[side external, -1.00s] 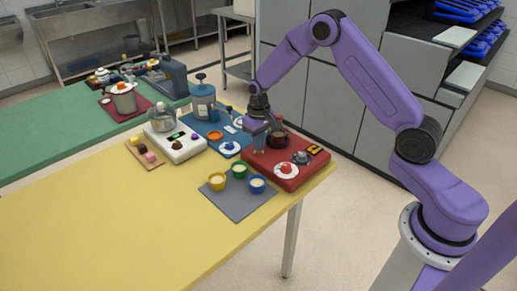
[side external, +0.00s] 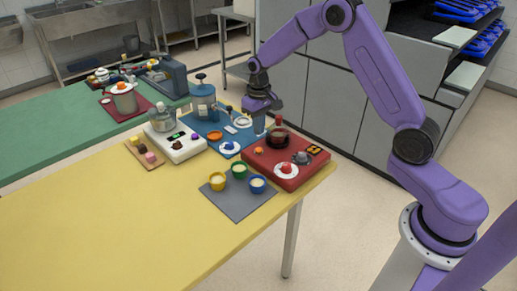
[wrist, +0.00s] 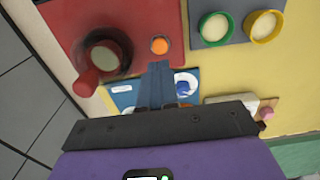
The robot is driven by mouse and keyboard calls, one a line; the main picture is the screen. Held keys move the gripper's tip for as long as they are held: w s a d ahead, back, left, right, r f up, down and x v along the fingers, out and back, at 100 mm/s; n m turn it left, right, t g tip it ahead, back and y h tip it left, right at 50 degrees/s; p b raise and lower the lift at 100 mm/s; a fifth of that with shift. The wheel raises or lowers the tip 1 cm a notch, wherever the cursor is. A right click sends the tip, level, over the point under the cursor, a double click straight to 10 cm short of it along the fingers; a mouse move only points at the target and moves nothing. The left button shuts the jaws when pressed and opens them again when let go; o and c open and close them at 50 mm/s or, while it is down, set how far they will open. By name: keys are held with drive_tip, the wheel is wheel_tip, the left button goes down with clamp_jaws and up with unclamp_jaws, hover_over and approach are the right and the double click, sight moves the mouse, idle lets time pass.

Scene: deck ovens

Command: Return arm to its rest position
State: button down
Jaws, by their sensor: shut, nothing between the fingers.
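My gripper (side external: 259,126) is shut and empty. In the side external view it hangs above the blue board (side external: 214,137) and the back left edge of the red board (side external: 262,166). It is behind and left of the dark pan (side external: 278,139), and it looks clear of the things below. In the wrist view its closed fingers (wrist: 156,85) point down in front of the blue board. The pan shows there at upper left (wrist: 103,55). My arm is bent, with its elbow high over the floor beside the table.
A grey mat (side external: 236,205) with small bowls lies in front. A white appliance (side external: 178,147) stands left. Grey cabinets (side external: 330,110) are close behind my arm.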

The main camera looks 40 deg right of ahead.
drive_tip(key=shift+r, duration=0.25)
drive_tip(key=s+a+r+n, duration=0.3)
drive_tip(key=s+a+r, duration=0.15)
drive_tip(key=s, duration=0.45)
drive_tip(key=s+a+r+n, duration=0.35)
drive_tip(key=s+a, duration=0.25)
drive_tip(key=s, duration=0.2)
drive_tip(key=s+d+r+n, duration=0.1)
drive_tip(key=s+d+n, duration=0.1)
drive_tip(key=s, duration=0.8)
drive_tip(key=s+d+r+n, duration=0.1)
drive_tip(key=s+n, duration=0.3)
drive_tip(key=s, duration=0.7)
drive_tip(key=shift+d, duration=0.5)
